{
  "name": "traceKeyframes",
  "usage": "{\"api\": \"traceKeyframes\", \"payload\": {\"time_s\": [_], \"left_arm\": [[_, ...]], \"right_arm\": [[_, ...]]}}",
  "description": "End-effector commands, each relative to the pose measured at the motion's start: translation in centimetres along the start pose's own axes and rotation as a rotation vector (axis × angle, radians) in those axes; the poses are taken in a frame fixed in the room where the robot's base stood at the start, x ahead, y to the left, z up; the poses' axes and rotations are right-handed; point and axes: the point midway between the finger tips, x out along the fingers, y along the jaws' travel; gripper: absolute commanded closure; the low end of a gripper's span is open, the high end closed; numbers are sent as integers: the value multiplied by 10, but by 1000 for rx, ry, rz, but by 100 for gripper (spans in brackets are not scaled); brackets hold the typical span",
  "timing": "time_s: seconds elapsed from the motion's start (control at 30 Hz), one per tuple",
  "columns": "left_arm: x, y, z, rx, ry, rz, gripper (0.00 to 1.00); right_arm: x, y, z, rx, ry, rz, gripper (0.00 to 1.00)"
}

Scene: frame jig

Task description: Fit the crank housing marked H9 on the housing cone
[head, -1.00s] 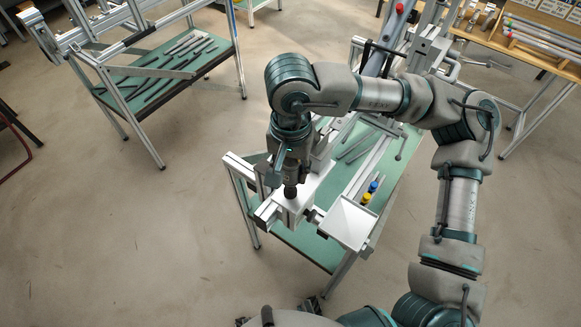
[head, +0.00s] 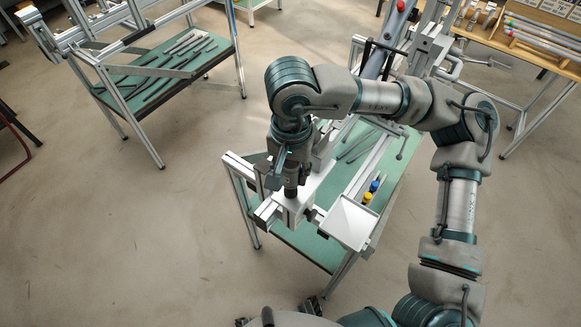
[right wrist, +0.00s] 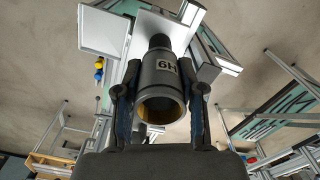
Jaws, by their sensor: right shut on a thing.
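The crank housing H9 (right wrist: 165,80) is a dark grey hollow cylinder. Its label shows upside down in the right wrist view, and its near open end has a yellowish inner wall. My right gripper (right wrist: 160,70) is shut on it, one finger on each side. In the head view the housing (head: 291,180) hangs upright under my right gripper (head: 286,165). The black housing cone (right wrist: 160,42) shows past the housing's far end, on a white block. The housing lines up with the cone; whether it surrounds part of it is hidden.
The white block (head: 293,208) stands on an aluminium frame at the bench's near end. A white tray (head: 348,222) sits right beside it, with blue and yellow pieces (head: 370,191) behind. Another frame table (head: 165,70) stands at the back left. Floor on the left is clear.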

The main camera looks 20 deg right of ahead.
Motion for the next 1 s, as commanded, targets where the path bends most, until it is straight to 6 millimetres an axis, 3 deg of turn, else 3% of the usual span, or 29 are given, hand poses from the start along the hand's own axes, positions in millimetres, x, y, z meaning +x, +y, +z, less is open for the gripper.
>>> {"api": "traceKeyframes", "payload": {"time_s": [1.0], "left_arm": [[-8,0,-3,0,4,-1,100]], "right_arm": [[-11,0,0,0,0,-1,100]]}}
